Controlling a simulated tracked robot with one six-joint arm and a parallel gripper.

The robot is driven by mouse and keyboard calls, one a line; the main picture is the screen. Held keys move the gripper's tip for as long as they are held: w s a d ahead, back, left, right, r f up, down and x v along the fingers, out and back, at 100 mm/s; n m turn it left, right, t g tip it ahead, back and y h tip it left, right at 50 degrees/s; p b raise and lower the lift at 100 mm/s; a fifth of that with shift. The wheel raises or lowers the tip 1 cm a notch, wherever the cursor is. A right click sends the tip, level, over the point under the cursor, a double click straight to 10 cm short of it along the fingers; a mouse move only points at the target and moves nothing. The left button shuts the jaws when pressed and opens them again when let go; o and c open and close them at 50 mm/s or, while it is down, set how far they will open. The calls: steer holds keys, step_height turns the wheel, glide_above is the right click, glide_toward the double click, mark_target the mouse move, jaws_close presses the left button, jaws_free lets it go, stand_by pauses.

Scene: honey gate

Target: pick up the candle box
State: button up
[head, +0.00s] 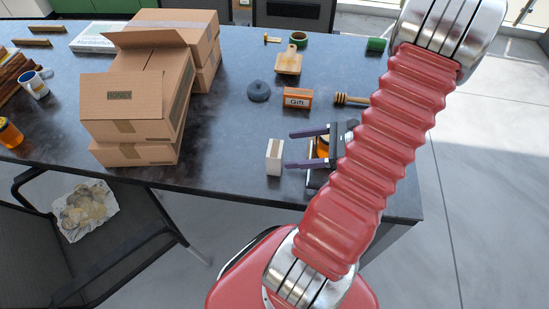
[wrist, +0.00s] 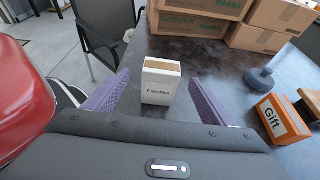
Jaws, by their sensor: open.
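The candle box (head: 275,157) is a small white box with a brown top, standing upright near the front edge of the dark table (head: 225,145). In the wrist view the candle box (wrist: 161,84) shows the word "Candles" on its near face. My gripper (head: 292,150) is open, its two purple fingers pointing left toward the box in the head view. In the wrist view my gripper (wrist: 158,95) has one finger on each side of the box, with gaps visible. The box appears just at or beyond the fingertips; contact cannot be seen.
An orange Gift box (head: 298,97) and a dark round object (head: 258,91) stand behind the candle box. A jar (head: 323,147) is partly hidden behind my gripper. Stacked cardboard boxes (head: 135,105) fill the left. A chair (head: 110,230) stands at the front edge.

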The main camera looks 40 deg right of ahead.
mark_target(275, 150)
steer(key=shift+x, duration=1.05)
steer(key=shift+x, duration=2.6)
steer(key=shift+d, duration=0.15)
steer(key=c, duration=1.2)
steer(key=shift+r, duration=4.95)
